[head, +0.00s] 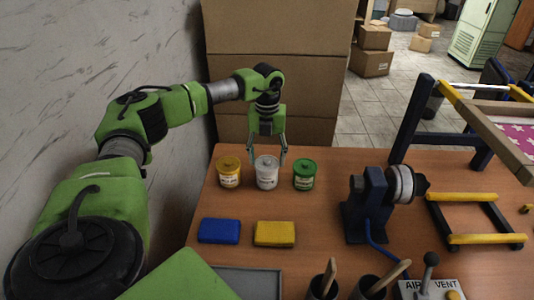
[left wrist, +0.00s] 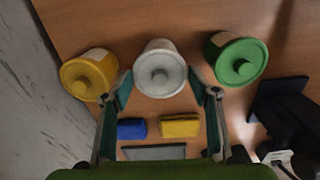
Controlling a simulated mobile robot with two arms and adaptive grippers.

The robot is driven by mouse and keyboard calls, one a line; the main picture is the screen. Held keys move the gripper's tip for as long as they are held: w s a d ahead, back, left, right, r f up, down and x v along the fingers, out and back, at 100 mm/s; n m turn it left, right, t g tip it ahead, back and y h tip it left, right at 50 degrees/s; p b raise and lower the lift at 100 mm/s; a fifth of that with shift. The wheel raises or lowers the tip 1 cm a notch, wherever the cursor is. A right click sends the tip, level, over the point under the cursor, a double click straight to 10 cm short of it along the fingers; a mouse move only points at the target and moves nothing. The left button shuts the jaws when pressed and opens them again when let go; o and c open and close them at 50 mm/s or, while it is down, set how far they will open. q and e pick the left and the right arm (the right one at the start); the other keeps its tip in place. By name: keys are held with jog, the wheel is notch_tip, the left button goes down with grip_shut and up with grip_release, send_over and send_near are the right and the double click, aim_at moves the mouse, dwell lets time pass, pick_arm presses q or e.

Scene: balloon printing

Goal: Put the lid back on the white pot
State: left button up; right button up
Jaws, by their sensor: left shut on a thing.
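The white pot (head: 267,179) stands upright on the wooden table between a yellow pot and a green pot. The white lid (head: 266,161), round with a knob, is at the top of the pot and looks level with its rim; it also shows in the left wrist view (left wrist: 160,88). I cannot tell whether it is fully seated. My left gripper (head: 267,158) points down from above, with one finger on each side of the lid, shut on it. In the left wrist view the gripper (left wrist: 160,84) has its fingertips at the lid's left and right edges. My right gripper is not in view.
The yellow pot (head: 228,179) and green pot (head: 304,180) stand close on either side, both lidded. A blue block (head: 219,231) and yellow block (head: 274,234) lie in front. A dark device (head: 368,205) stands right. Cardboard boxes (head: 270,95) are behind the table.

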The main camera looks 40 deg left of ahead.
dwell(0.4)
pick_arm(q)
jog(key=o, duration=1.3)
jog(key=shift+r+p, duration=3)
jog(key=shift+r, duration=0.55)
jog(key=shift+c, duration=0.4)
grip_shut()
